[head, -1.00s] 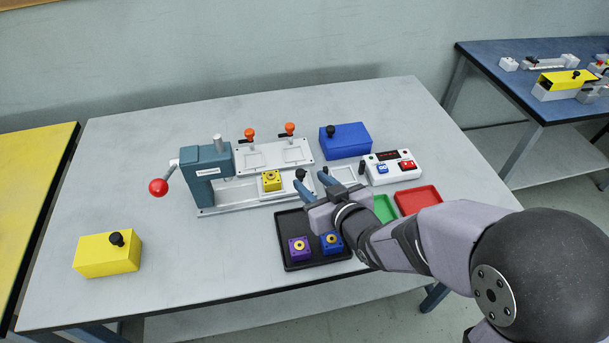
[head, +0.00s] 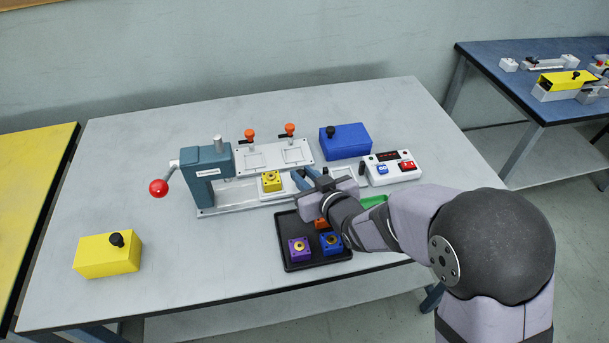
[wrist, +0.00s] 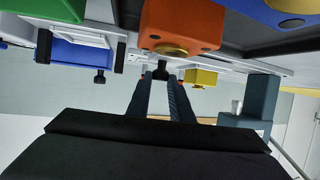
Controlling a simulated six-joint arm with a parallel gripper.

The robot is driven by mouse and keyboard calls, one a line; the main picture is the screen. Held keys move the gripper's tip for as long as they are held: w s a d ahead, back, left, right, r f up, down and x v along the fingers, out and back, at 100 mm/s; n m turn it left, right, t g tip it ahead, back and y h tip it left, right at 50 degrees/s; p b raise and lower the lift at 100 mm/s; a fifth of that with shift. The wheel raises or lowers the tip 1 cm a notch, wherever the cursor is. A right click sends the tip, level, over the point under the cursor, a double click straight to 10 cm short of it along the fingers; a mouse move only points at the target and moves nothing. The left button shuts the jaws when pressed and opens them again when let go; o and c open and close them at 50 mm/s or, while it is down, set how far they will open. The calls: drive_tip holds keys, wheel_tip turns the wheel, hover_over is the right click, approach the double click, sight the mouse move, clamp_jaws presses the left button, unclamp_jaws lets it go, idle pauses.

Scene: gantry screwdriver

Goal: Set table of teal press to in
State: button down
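The teal press (head: 206,170) stands at the left of the fixture, with a red ball (head: 158,188) on its lever. Its pale sliding table (head: 288,186) is to the right of the press head and carries a yellow block (head: 271,181). My gripper (head: 305,180) is at the table's right end, pointing left toward the press. Its fingers (wrist: 160,80) look open, with a gap between them. The table's black knob (wrist: 162,74) shows between or just beyond the fingertips in the wrist view. I cannot tell whether they touch it. In the head view the knob is hidden by my gripper.
A black tray (head: 288,261) with purple (head: 299,250), blue (head: 331,242) and orange (head: 321,224) blocks lies in front, close to my gripper. Behind are a white plate with orange clamps (head: 262,157), a blue box (head: 350,140) and a button box (head: 393,168). A yellow box (head: 108,256) stands front left.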

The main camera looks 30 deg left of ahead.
sight(263, 194)
drive_tip(key=s+a+b, duration=0.2)
drive_tip(key=s+a, duration=0.5)
drive_tip(key=shift+s+a, duration=0.15)
drive_tip(key=shift+s, duration=0.05)
drive_tip(key=c, duration=1.6)
unclamp_jaws()
drive_tip(key=shift+s+a, duration=0.1)
drive_tip(key=shift+o, duration=0.2)
drive_tip(key=shift+d+r, duration=0.1)
drive_tip(key=shift+d, duration=0.1)
drive_tip(key=shift+v, duration=3.5)
